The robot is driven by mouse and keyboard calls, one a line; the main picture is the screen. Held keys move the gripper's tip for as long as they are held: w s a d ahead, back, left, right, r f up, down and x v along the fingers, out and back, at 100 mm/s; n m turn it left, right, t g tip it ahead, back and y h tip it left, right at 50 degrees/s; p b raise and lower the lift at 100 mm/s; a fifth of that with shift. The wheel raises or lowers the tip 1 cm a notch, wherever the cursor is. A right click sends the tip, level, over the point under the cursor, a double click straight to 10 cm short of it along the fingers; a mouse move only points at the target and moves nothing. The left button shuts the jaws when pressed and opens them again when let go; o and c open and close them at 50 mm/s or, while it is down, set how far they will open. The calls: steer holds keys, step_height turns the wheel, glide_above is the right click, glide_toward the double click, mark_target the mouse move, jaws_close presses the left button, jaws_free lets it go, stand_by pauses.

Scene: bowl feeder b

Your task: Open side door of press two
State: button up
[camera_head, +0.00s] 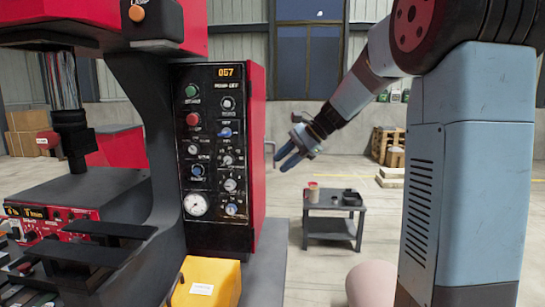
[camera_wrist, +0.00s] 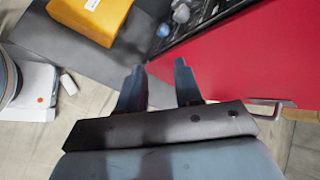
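The press has a black control panel (camera_head: 213,150) with "057" on its display, and a red side face (camera_head: 257,170) seen edge-on. In the wrist view this red side panel (camera_wrist: 245,55) fills the upper right and looks closed. A metal bar handle (camera_wrist: 272,104) stands out at the panel's lower right edge; it also shows in the head view (camera_head: 271,150) on the side. My gripper (camera_head: 283,160) is just right of the red side. In the wrist view my gripper (camera_wrist: 158,68) has its two fingers apart with nothing between them, left of the handle and not touching it.
A yellow box (camera_head: 207,282) stands low in front of the control panel. A small dark table (camera_head: 330,228) with a cup and a tray stands behind, on the right. Cardboard boxes and pallets (camera_head: 388,146) are at the back wall. Floor lies open between them.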

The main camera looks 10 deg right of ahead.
steer(key=w+d+f+m+t+y, duration=0.35)
steer(key=w+d+m, duration=0.35)
steer(key=w, duration=0.6)
steer(key=w+d+f+m+t+y, duration=0.2)
steer(key=w+d+f+m+y, duration=0.2)
steer(key=w+d, duration=0.65)
steer(key=x, duration=0.8)
steer(key=w+x, duration=0.1)
steer(key=x, duration=0.7)
steer(key=shift+d, duration=0.25)
steer(key=shift+s, duration=0.1)
steer(key=shift+c, duration=0.3)
jaws_close()
steer(key=shift+r+h, duration=0.1)
steer(key=shift+h, duration=0.15)
